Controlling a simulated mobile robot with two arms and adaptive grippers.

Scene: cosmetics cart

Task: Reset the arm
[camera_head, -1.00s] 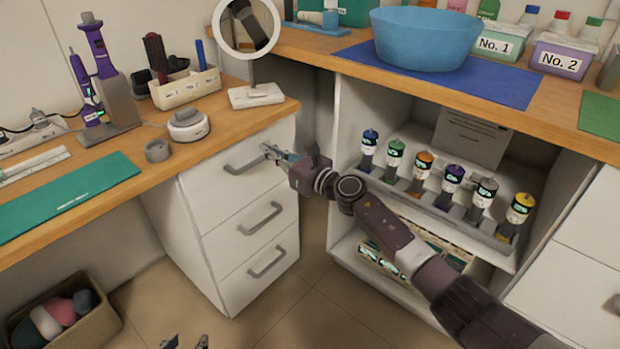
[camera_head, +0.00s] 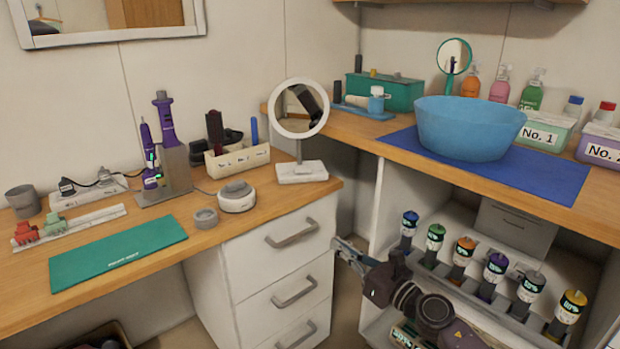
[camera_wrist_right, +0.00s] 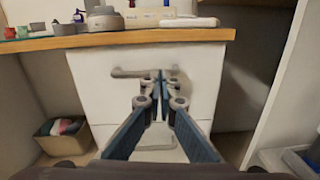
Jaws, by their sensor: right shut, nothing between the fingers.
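My right gripper (camera_head: 340,246) is in front of the white drawer unit, right of the top drawer handle (camera_head: 292,233) in the head view. Its fingers are together, and nothing shows between them. In the right wrist view my right gripper (camera_wrist_right: 162,80) points at the front of the top drawer (camera_wrist_right: 205,88), with the tips overlapping the handle in the picture. It looks apart from the handle in the head view. The drawers look closed. My right arm comes in from the lower right, before the open shelf. My left gripper is out of view.
Several capped bottles (camera_head: 463,256) stand in a row on the shelf, close beside my right arm. Above, a blue bowl (camera_head: 467,130) sits on a blue mat (camera_head: 540,180). A round mirror (camera_head: 301,172) stands on the wooden counter. A box (camera_wrist_right: 62,138) is at lower left.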

